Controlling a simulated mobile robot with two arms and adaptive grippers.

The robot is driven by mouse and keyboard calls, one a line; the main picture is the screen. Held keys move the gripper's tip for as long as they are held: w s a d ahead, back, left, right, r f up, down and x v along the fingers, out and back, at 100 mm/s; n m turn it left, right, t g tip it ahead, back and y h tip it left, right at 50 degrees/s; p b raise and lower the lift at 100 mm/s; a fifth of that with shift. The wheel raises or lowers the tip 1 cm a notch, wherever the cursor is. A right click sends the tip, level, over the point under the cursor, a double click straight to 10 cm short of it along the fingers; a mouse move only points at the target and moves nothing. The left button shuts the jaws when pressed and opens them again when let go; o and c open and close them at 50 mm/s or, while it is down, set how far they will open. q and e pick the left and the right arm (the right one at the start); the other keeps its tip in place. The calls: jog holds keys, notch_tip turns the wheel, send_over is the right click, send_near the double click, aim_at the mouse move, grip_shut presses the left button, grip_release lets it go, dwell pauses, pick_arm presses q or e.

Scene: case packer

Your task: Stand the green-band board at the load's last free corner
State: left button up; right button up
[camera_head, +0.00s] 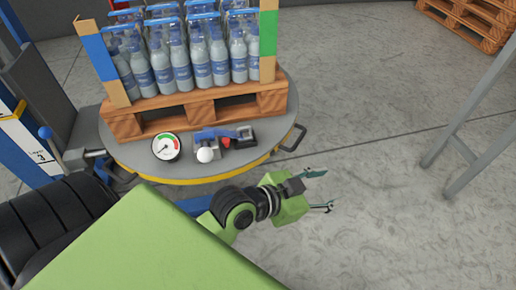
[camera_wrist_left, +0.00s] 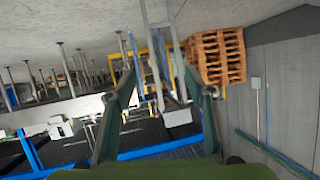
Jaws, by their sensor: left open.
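The green-band board (camera_head: 268,42) stands upright at the front right corner of the load of bottles (camera_head: 190,55); its lower end meets the wooden pallet (camera_head: 170,108). A blue-band board (camera_head: 103,62) stands at the front left corner, leaning slightly in the picture. The far corners are mostly cut off or hidden behind bottles. My left gripper (camera_head: 328,190) is open and empty, out over the floor to the right of and nearer than the turntable, apart from the board. In the left wrist view its two fingers (camera_wrist_left: 163,85) are spread with nothing between them. My right gripper is not in view.
The pallet rests on a round grey turntable (camera_head: 280,120) with a yellow edge. A grey frame leg (camera_head: 470,120) stands right; open floor lies between.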

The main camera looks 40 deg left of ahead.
pick_arm(q)
jog(key=s+a+f+n+g+y, duration=0.5)
jog(key=s+a+f, duration=0.5)
jog(key=s+f, duration=0.2)
jog(key=shift+s+g, duration=0.6)
jog(key=shift+s, duration=0.4)
jog(key=shift+d+f, duration=0.1)
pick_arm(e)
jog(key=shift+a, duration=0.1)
